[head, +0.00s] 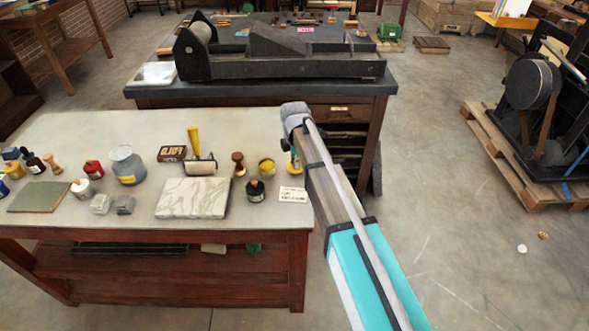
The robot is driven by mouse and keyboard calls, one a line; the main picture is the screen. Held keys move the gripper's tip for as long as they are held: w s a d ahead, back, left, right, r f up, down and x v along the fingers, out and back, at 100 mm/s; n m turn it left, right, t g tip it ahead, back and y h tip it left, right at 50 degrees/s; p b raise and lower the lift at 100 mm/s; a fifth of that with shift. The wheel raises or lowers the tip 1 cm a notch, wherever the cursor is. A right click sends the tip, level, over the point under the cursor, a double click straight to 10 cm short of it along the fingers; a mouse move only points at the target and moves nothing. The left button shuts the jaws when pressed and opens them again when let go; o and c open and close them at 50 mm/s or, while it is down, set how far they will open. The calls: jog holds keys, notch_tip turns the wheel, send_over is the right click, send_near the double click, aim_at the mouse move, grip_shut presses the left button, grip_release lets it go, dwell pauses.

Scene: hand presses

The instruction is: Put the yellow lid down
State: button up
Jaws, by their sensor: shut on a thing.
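My gripper (290,153) is at the right end of the pale table, seen from behind and partly hidden by my own arm. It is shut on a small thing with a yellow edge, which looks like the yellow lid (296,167). The lid is mostly hidden by the fingers and appears to be held above the table's right edge. A small jar with a yellow top (267,168) stands to the left of the gripper.
A dark bottle (255,191), a white card (293,195) and a marble slab (194,198) are near the gripper on the table (245,125). A roller with a yellow handle (195,145) lies behind the slab. A large black press (280,60) stands behind on another table.

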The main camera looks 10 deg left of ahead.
jog(key=shift+f+b, duration=1.4)
jog(key=shift+f, duration=0.25)
jog(key=shift+f, duration=0.1)
jog(key=o, duration=0.8)
jog(key=shift+o, duration=0.2)
notch_tip(320, 180, up, 12)
jog(key=p, duration=1.2)
